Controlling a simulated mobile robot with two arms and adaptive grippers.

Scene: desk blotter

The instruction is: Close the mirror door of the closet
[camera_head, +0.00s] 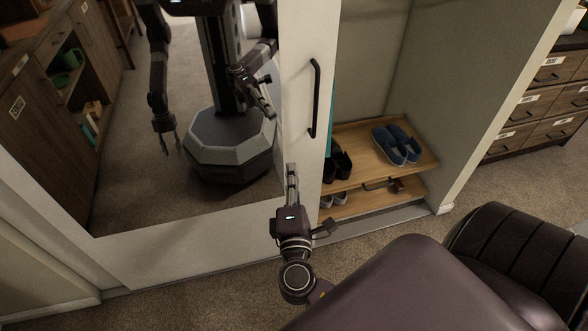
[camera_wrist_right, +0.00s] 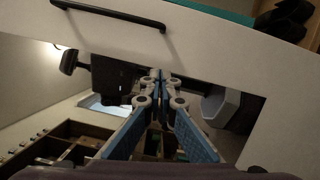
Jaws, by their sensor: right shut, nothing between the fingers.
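The mirror door (camera_head: 200,245) has a white frame around a large mirror, and it covers the left part of the closet. Its black bar handle (camera_head: 315,98) is on the right frame strip; the handle also shows at the top of the wrist view (camera_wrist_right: 110,15). The closet (camera_head: 350,60) stands open right of the door edge. My right gripper (camera_head: 291,168) is shut and empty, fingers pointing at the lower right part of the door, below and left of the handle. It also shows in the wrist view (camera_wrist_right: 160,76). Contact with the door cannot be told. My left gripper shows only as a reflection.
Inside the closet, a wooden shoe rack (camera_head: 365,165) holds blue shoes (camera_head: 397,145) and dark shoes (camera_head: 341,163). A drawer cabinet (camera_head: 535,105) stands at the far right. Carpet (camera_head: 480,185) lies open before the cabinet. The mirror reflects my body and wooden shelving.

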